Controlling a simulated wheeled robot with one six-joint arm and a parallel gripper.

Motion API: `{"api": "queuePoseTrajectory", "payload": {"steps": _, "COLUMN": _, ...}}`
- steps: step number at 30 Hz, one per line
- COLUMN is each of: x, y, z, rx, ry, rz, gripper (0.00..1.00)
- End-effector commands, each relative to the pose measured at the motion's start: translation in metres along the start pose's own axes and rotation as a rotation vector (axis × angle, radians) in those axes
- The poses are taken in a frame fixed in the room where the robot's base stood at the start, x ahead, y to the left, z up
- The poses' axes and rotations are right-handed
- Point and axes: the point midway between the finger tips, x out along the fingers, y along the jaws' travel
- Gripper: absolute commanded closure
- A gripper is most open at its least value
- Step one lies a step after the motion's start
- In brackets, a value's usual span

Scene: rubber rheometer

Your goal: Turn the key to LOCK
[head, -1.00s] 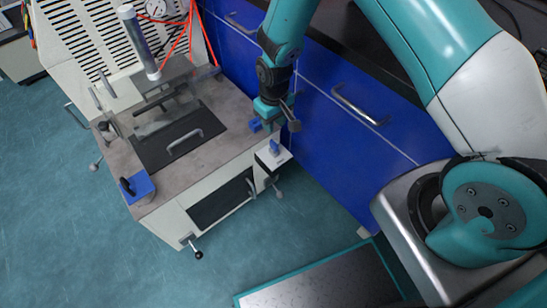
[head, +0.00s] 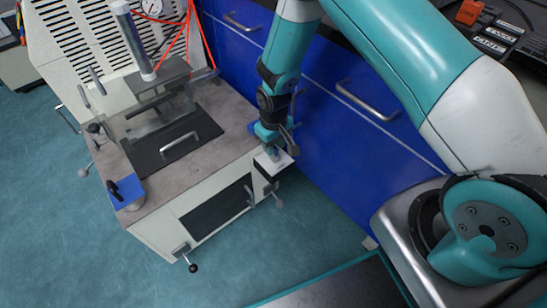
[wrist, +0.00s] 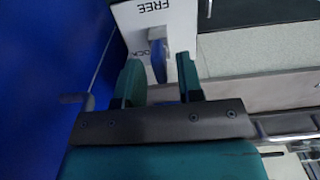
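The key is a blue upright tab (wrist: 158,60) on a white label plate (wrist: 127,18). The plate reads FREE, with part of another word, ending in "OCK", beside the key. In the head view the plate (head: 274,165) juts from the front right corner of the bench machine; my gripper mostly hides the key there. My gripper (wrist: 158,66) is open, its two teal fingers on either side of the key's near end in the wrist view. Space shows between each finger and the key. I cannot tell how deep the key sits between them.
The machine top (head: 205,160) carries a black plate with a handle (head: 180,147). Another blue-based switch (head: 127,191) sits at its front left corner. A blue cabinet (head: 345,125) with metal handles stands close on the right. The floor in front is clear.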

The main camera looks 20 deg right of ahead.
Motion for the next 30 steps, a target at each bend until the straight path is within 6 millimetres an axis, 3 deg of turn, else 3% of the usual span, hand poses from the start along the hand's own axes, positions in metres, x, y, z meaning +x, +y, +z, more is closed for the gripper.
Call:
{"api": "queuePoseTrajectory", "payload": {"steps": 4, "x": -0.0006, "y": 0.0000, "z": 0.0000, "rx": 0.000, "ry": 0.000, "rz": 0.000, "gripper": 0.66}}
{"api": "queuePoseTrajectory", "payload": {"steps": 9, "x": -0.0006, "y": 0.0000, "z": 0.0000, "rx": 0.000, "ry": 0.000, "rz": 0.000, "gripper": 1.00}}
{"api": "queuePoseTrajectory", "payload": {"steps": 14, "x": -0.0010, "y": 0.0000, "z": 0.0001, "rx": -0.020, "ry": -0.001, "rz": 0.000, "gripper": 1.00}}
{"api": "queuePoseTrajectory", "payload": {"steps": 22, "x": -0.0013, "y": -0.0001, "z": 0.0004, "rx": -0.321, "ry": -0.001, "rz": 0.000, "gripper": 1.00}}
{"api": "queuePoseTrajectory", "payload": {"steps": 30, "x": -0.0004, "y": -0.0003, "z": 0.0003, "rx": -0.353, "ry": -0.001, "rz": -0.001, "gripper": 1.00}}
